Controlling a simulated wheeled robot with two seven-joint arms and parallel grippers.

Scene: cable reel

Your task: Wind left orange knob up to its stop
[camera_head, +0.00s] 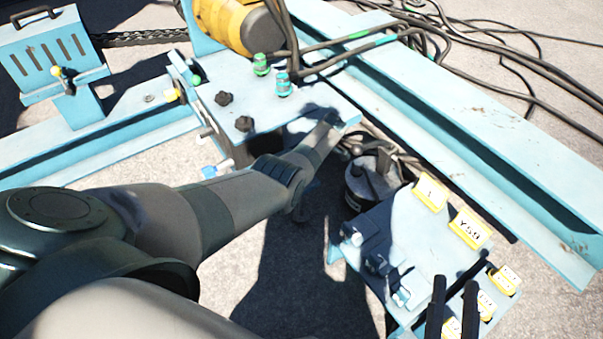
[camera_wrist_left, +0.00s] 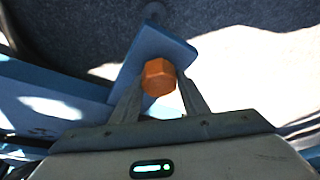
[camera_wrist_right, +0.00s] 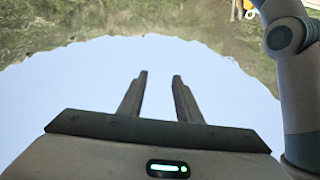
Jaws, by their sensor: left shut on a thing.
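The orange knob (camera_wrist_left: 158,77), hexagon-headed, shows in the left wrist view in front of a blue plate (camera_wrist_left: 150,50). My left gripper (camera_wrist_left: 159,88) has one finger on each side of the knob and is shut on it. In the head view my left arm crosses from the left to the blue machine; its fingers and the knob are hidden there.
A blue machine plate (camera_head: 300,105) with black knobs and green fittings lies around my left arm's end. A blue stand (camera_head: 410,235) with yellow labels stands near my right gripper. A long blue beam (camera_head: 470,120) and black cables (camera_head: 530,65) lie behind.

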